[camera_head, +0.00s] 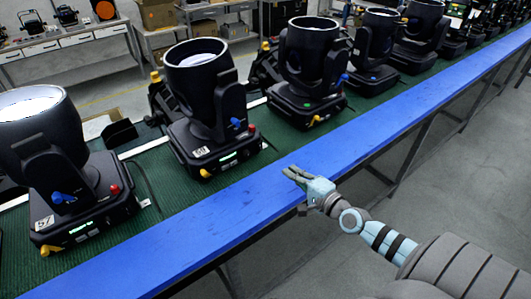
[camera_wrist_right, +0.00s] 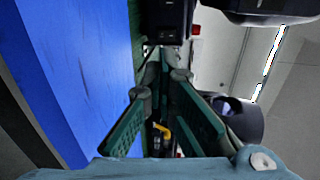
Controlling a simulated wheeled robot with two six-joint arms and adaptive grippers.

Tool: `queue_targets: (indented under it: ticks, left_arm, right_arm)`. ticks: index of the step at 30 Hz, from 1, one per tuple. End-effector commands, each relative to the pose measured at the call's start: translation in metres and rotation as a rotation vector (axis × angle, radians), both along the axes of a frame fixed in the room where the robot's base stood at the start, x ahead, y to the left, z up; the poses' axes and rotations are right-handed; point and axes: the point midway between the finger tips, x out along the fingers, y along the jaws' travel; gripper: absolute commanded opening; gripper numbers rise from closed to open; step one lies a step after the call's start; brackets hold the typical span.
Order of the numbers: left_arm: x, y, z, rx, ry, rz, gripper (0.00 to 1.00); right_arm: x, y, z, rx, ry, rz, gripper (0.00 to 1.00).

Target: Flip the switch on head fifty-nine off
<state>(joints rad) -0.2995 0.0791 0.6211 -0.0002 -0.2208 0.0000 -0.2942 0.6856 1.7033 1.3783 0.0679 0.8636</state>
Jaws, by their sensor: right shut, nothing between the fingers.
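A row of black moving-head lights stands on a green surface. The nearest head (camera_head: 45,130) bears a small white label that seems to read 57. The second head (camera_head: 205,95) has a label too small to read surely, a lit green display and a red part. The third head (camera_head: 305,60) stands further right; I cannot read a number on it. I cannot make out which is fifty-nine, or its switch. My right gripper (camera_head: 290,172) is shut and empty over the blue front edge, apart from the heads. It also shows in the right wrist view (camera_wrist_right: 163,75), pointing toward black housings. My left gripper is not in view.
A blue edge strip (camera_head: 235,206) runs along the bench front. More heads recede to the upper right. Dark cables lie between the heads. A workbench (camera_head: 70,42) stands behind. Grey floor (camera_head: 440,190) is clear in front.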

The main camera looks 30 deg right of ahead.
Motion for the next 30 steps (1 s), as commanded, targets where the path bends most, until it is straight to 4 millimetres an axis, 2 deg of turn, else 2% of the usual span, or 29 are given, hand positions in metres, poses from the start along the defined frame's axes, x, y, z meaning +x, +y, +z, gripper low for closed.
queue_targets:
  ticks: [5,12,18,23,30]
  left_arm:
    - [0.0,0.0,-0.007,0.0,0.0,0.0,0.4]
    - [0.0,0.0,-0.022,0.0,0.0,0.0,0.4]
    - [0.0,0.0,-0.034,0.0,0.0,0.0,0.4]
    - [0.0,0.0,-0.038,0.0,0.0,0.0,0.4]
    - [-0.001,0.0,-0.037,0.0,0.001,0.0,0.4]
  right_arm:
    - [0.028,0.001,-0.005,0.004,-0.003,-0.002,0.0]
    - [0.081,0.004,-0.014,0.004,-0.003,-0.001,0.0]
    - [0.117,0.006,-0.019,0.004,-0.002,0.001,0.0]
    - [0.131,0.006,-0.02,0.002,-0.001,0.001,0.0]
    - [0.133,0.006,-0.019,0.001,0.001,0.002,0.0]
